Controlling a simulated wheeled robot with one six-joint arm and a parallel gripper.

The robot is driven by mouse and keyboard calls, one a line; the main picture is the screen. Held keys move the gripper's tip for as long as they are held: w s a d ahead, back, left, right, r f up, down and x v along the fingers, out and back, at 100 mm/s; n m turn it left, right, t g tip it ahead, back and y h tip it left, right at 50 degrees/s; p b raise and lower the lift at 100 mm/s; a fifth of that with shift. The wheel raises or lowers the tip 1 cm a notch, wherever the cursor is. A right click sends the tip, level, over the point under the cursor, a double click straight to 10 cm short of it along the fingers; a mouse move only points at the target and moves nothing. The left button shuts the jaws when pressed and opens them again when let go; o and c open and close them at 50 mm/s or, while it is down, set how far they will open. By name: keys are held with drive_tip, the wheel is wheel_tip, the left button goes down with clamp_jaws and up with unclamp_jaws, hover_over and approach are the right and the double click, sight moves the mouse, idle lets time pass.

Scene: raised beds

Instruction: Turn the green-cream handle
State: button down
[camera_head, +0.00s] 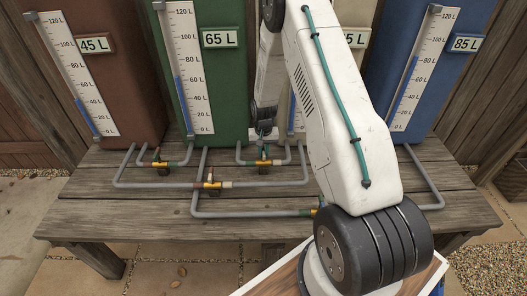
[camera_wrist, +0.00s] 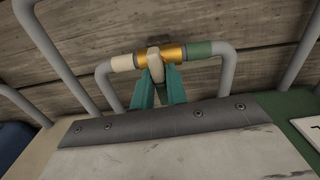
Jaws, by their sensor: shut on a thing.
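The brass valve with a green band and a cream band (camera_head: 263,162) sits on a grey pipe loop in front of the green tank. In the wrist view the same valve (camera_wrist: 174,54) shows cream at left and green at right, with a pale handle (camera_wrist: 155,66) standing out from its middle. My gripper (camera_wrist: 157,78) has teal fingers shut on this handle, one on each side. In the head view my gripper (camera_head: 263,136) reaches down from above to that valve, and the handle itself is mostly hidden.
A brown tank (camera_head: 105,100), a green tank (camera_head: 220,100) and a blue tank (camera_head: 430,110) stand on the wooden table (camera_head: 130,212); my arm mostly hides another. Other brass valves (camera_head: 160,164) (camera_head: 212,185) sit on nearby pipes. The table's front is clear.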

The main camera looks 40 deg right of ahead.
sight(263, 150)
idle(0.3)
drive_tip(key=c, duration=1.4)
unclamp_jaws()
drive_tip(key=shift+r, duration=3.95)
